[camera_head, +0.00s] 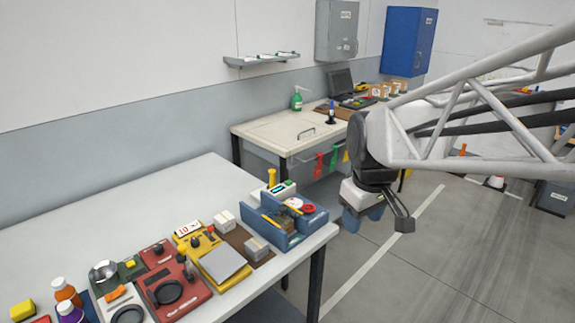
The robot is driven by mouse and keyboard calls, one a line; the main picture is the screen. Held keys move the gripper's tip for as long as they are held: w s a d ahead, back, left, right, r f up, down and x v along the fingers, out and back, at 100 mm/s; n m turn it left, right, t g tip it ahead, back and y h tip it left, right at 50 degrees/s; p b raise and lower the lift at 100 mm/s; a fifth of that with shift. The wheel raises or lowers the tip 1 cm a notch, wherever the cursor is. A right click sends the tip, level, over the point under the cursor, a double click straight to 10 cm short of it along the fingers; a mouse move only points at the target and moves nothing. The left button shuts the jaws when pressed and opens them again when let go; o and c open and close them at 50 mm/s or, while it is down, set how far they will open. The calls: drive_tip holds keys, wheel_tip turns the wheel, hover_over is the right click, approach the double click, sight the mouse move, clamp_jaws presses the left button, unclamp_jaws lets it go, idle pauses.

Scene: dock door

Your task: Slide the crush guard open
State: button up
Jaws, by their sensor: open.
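No part is clearly marked as the crush guard, and I cannot tell which it is. A yellow device (196,246) with a flat grey plate (224,263) on it sits on the near white table. Beside it is a blue housing (270,224) with upright walls, a red round part and yellow pieces, at the table's right end. A red device (172,286) with a dark ring lies to the left. My gripper (380,219) hangs open and empty over the floor, right of the table's edge and apart from all these devices.
The white table (130,205) is bare toward the wall. Bottles (68,292) and small devices crowd its front left. A second bench (290,128) stands behind with a green bottle (297,98) and a laptop (341,83).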

drive_tip(key=w+a+f+n+g, duration=0.1)
drive_tip(key=w+a+n, duration=0.25)
drive_tip(key=w, duration=0.35)
drive_tip(key=w+a+f+n, duration=0.2)
drive_tip(key=w+a+n, duration=0.15)
drive_tip(key=w, duration=0.35)
drive_tip(key=n, duration=0.5)
hover_over(282, 208)
drive_tip(key=shift+g, duration=0.4)
wheel_tip(282, 208, down, 7)
drive_tip(key=shift+s+r, duration=0.15)
drive_tip(key=shift+f, duration=4)
clamp_jaws()
